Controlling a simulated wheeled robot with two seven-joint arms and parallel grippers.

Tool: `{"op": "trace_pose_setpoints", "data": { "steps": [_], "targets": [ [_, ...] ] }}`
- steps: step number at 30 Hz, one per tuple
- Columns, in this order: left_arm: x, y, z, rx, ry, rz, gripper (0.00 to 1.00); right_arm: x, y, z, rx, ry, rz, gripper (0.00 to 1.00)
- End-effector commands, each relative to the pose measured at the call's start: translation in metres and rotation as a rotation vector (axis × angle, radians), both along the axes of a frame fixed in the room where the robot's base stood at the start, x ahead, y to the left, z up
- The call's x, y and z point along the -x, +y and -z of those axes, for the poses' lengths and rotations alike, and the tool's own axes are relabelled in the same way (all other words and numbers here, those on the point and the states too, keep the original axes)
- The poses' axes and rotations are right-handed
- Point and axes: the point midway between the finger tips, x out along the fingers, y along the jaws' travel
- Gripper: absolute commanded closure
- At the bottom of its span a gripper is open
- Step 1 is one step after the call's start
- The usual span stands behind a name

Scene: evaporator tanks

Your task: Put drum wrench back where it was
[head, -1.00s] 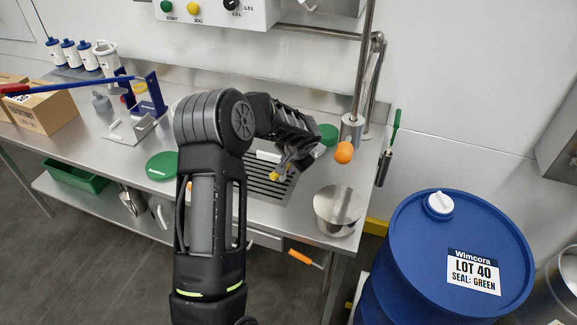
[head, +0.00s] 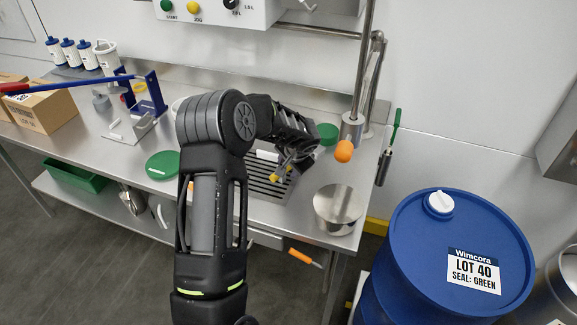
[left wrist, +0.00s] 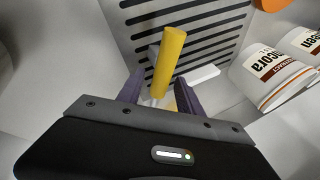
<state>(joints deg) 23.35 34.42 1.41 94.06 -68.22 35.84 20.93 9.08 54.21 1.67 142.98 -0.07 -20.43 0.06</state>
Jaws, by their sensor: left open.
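A yellow-handled tool, which may be the drum wrench (head: 275,174), shows at the slotted drain plate on the bench. In the left wrist view its yellow handle (left wrist: 168,62) rises between and beyond the fingers; its lower part is hidden. My left gripper (head: 291,165) is over the plate, right at this tool. In the left wrist view the two fingers (left wrist: 159,92) are apart on either side of the handle's lower end. I cannot tell whether they touch it. My right gripper is not in view.
A steel pot (head: 338,207) stands at the bench's front right corner. A green-handled tool (head: 396,125) hangs at the right end. A blue drum (head: 447,250) stands on the floor. A green lid (head: 163,165) lies left of my arm.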

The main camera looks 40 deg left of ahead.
Motion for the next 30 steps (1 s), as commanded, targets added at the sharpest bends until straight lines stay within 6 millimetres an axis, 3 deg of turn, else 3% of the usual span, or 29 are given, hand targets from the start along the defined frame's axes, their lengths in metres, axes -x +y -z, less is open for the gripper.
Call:
{"op": "trace_pose_setpoints", "data": {
  "steps": [8,22,30],
  "targets": [
    [0.004,-0.007,-0.018,-0.001,-0.002,0.000,0.57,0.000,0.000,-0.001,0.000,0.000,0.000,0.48],
    [0.028,-0.044,-0.097,-0.001,-0.002,0.000,0.57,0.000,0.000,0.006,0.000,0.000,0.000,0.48],
    [0.032,-0.049,-0.108,0.000,0.001,0.000,0.57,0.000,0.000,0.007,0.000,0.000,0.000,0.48]
  ]
}}
